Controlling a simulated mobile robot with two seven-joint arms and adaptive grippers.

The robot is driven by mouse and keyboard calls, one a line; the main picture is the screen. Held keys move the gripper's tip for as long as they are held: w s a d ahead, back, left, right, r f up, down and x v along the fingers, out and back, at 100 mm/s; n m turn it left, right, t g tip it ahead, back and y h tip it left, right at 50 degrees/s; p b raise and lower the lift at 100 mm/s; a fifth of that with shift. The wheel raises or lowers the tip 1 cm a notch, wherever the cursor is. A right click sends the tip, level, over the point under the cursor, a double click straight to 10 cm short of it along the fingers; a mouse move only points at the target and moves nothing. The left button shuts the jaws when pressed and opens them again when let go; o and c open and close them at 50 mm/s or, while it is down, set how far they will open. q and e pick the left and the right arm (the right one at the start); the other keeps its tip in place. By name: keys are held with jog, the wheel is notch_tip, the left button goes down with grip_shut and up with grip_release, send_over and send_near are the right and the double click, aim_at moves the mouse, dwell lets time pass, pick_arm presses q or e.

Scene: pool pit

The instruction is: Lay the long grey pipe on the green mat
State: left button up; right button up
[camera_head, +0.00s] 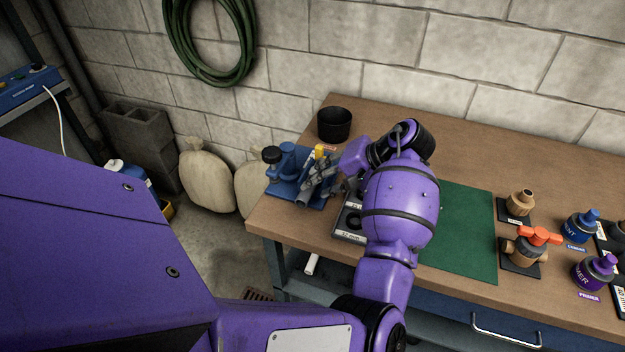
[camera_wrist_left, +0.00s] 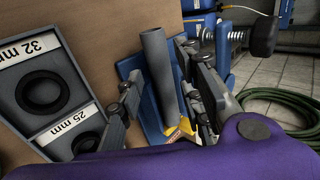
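A grey pipe (camera_wrist_left: 158,75) lies in the blue vise stand (camera_wrist_left: 133,66) at the table's left end; its near end (camera_head: 302,199) shows in the head view. My left gripper (camera_head: 322,180) is over the stand. In the left wrist view, its two fingers (camera_wrist_left: 160,78) are spread on either side of the pipe, and a gap shows between pipe and left finger. The pipe's lower part is partly hidden by my wrist. The green mat (camera_head: 470,235) lies flat and bare on the table, to the right of my left arm, which covers its left edge. My right gripper is out of view.
A size gauge tray (camera_head: 349,222) with 32 mm and 25 mm labels sits beside the stand, partly behind my arm. A black cup (camera_head: 334,124) stands behind.

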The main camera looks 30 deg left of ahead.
aim_at(312, 188)
pick_arm(q)
jog(key=x, duration=0.3)
jog(key=shift+a+f, duration=0.1)
jog(key=shift+f, duration=0.15)
jog(key=shift+a+f, duration=0.1)
jog(key=c, duration=0.8)
grip_shut()
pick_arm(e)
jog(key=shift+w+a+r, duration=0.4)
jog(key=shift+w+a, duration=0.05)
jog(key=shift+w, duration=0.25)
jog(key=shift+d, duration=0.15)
